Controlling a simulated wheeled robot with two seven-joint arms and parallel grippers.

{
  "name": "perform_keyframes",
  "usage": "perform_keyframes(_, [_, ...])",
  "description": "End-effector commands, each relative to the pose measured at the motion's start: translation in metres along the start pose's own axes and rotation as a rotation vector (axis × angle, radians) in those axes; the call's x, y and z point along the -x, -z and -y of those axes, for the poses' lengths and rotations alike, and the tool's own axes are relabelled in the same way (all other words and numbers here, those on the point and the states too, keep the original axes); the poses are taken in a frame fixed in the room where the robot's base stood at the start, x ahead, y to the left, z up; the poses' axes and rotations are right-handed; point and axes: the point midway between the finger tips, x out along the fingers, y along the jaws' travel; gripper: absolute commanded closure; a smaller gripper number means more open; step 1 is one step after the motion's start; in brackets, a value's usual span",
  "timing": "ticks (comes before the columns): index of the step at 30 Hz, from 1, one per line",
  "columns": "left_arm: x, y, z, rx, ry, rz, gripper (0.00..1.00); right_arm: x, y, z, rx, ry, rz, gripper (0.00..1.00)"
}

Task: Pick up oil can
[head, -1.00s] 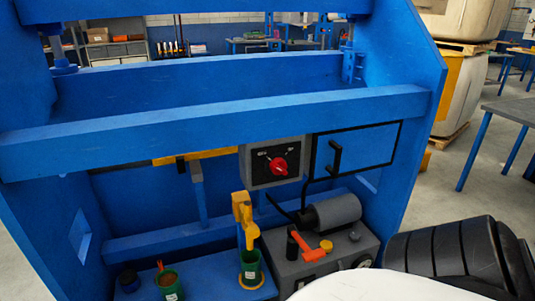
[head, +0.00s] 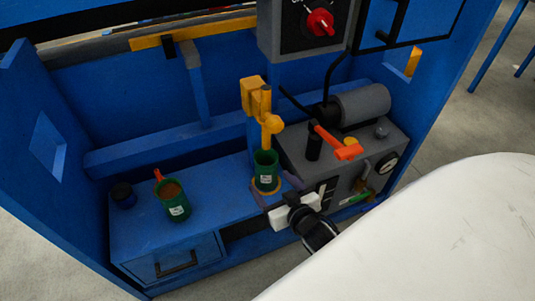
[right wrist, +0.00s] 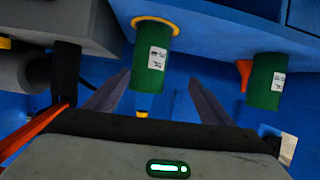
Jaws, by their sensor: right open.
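A green can with a white label (head: 266,172) stands upright in a yellow ring below a yellow spout-like fixture (head: 252,95). It also shows in the right wrist view (right wrist: 151,58). A second green can (head: 173,203), with brown contents and an orange-red piece at its rim, stands to the left on the blue ledge; it shows at the right of the right wrist view (right wrist: 265,82). My right gripper (head: 277,190) is open in front of the ringed can. In the right wrist view the can appears between its fingertips (right wrist: 158,78), with space on both sides. My left gripper is out of view.
A grey pump unit (head: 345,165) with an orange-red lever (head: 335,142), motor and gauge stands close right of the ringed can. A small dark pot (head: 123,195) sits at the far left of the blue ledge (head: 135,235). A blue side wall (head: 45,150) bounds the left.

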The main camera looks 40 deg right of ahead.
Motion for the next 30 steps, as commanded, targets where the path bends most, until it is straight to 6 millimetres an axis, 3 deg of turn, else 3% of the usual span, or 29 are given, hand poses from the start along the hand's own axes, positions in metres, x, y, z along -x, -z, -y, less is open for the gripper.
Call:
perform_keyframes(1, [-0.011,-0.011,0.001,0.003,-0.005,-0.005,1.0,-0.016,-0.011,-0.006,-0.014,-0.019,-0.027,0.24])
perform_keyframes(7, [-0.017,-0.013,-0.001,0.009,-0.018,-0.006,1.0,-0.038,-0.006,-0.019,-0.039,-0.048,-0.079,0.24])
perform_keyframes(30, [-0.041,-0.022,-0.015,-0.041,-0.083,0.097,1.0,-0.131,0.002,-0.024,-0.039,-0.048,-0.078,0.24])
